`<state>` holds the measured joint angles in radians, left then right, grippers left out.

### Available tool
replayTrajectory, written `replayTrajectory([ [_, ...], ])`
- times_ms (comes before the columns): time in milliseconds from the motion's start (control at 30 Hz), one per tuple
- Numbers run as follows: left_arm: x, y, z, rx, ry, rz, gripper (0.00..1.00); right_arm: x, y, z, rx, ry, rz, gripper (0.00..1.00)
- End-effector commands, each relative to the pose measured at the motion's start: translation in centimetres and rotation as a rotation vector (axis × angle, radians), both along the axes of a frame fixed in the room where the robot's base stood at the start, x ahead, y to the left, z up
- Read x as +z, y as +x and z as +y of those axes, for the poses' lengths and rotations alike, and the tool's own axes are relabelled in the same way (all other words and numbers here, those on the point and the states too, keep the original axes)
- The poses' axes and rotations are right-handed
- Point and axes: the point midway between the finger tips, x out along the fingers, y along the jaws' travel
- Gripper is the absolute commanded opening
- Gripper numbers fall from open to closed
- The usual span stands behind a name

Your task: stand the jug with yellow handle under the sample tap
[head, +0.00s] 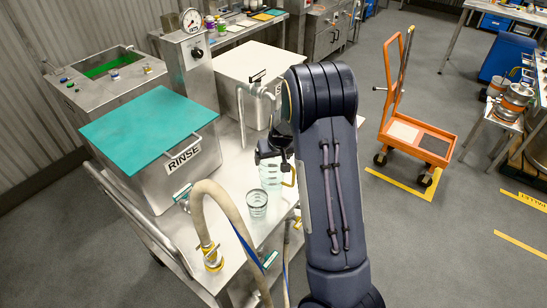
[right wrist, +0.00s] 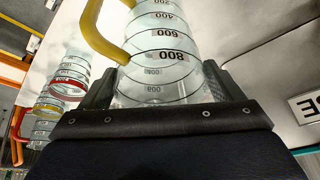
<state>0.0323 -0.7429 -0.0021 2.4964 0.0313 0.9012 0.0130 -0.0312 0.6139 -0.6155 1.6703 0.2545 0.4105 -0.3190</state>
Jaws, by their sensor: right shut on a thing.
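The jug with yellow handle (head: 270,175) is clear and has dark graduation marks. It is in the middle of the head view, above the steel bench beside my right arm. In the right wrist view the jug (right wrist: 160,55) fills the middle, its yellow handle (right wrist: 104,38) to the left. My right gripper (head: 273,153) is shut on the jug, with a finger on each side of it. A tap with a black lever (head: 257,77) is on the white-lidded tank, beyond the gripper. I cannot tell for sure that it is the sample tap. My left gripper is out of view.
A clear measuring vessel (head: 257,204) stands on the bench (head: 232,165) near the jug. A RINSE tank (head: 182,165) with a teal lid stands left, with a tap and a beige hose (head: 222,205) in front. An orange trolley (head: 418,135) stands on the floor at right.

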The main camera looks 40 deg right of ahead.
Motion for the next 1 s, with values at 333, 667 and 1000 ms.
replayTrajectory([
  [333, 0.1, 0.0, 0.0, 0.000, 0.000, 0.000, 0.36, -0.7, 0.0, 0.0, 0.000, -0.001, -0.002, 0.47],
  [667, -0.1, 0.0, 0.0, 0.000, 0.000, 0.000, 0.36, -1.0, 0.0, 0.0, 0.000, 0.000, -0.001, 1.00],
  [1000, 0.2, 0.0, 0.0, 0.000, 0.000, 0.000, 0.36, 1.2, -0.6, 0.2, 0.002, -0.002, -0.006, 1.00],
])
